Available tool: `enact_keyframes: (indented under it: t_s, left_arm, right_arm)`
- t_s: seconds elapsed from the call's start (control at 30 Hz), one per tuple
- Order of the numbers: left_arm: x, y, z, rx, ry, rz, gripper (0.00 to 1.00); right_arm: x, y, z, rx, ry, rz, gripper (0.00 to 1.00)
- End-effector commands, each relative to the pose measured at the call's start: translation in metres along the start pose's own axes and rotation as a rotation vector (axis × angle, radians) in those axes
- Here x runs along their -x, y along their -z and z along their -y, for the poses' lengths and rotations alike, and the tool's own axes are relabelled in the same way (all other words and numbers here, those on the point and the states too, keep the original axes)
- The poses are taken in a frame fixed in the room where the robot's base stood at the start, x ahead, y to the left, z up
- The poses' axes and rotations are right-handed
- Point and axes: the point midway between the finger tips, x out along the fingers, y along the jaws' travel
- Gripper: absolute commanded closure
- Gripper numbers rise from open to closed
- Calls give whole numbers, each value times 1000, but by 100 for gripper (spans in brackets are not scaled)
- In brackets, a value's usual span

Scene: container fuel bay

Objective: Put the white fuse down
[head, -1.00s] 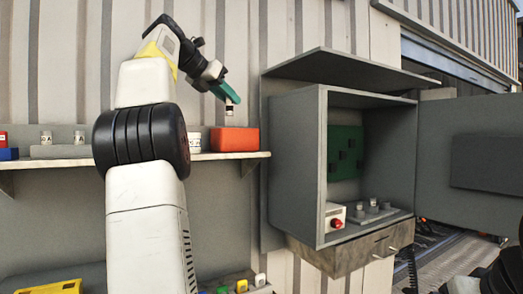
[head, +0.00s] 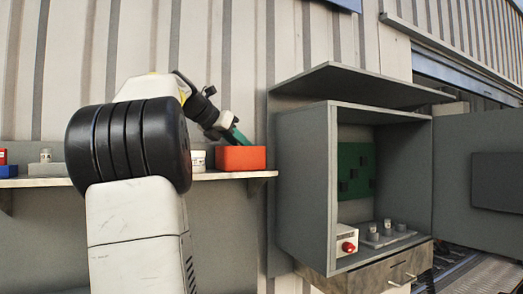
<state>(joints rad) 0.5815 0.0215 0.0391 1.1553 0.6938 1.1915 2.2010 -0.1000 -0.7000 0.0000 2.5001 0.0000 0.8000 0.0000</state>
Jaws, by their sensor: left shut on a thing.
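My left gripper (head: 236,136) has green fingers and points down and right at the open top of the red box (head: 240,159) on the wall shelf. Its fingertips are at or just behind the box's front rim and partly hidden by it. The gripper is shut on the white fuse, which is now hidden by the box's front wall. I cannot tell whether the fuse touches the bottom of the box. My right gripper is not in view.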

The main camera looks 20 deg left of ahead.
Motion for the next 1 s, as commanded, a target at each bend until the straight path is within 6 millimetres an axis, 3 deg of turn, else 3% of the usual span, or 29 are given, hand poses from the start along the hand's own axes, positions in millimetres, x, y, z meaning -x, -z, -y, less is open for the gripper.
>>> enact_keyframes:
  t_s: [0.13, 0.53, 0.57, 0.6, 1.0]
  left_arm:
    - [-8, 15, 0, 1, 1, 0, 100]
    - [-10, 19, 0, 0, 1, 0, 100]
    - [-10, 19, 0, 0, 1, 0, 75]
    - [-10, 18, 0, 0, 1, 0, 71]
    - [-3, 15, 0, -1, -2, 2, 71]
  right_arm:
    - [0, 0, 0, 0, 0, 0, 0]
    - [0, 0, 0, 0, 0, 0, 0]
    - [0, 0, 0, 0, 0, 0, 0]
    - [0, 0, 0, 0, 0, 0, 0]
    - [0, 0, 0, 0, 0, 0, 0]
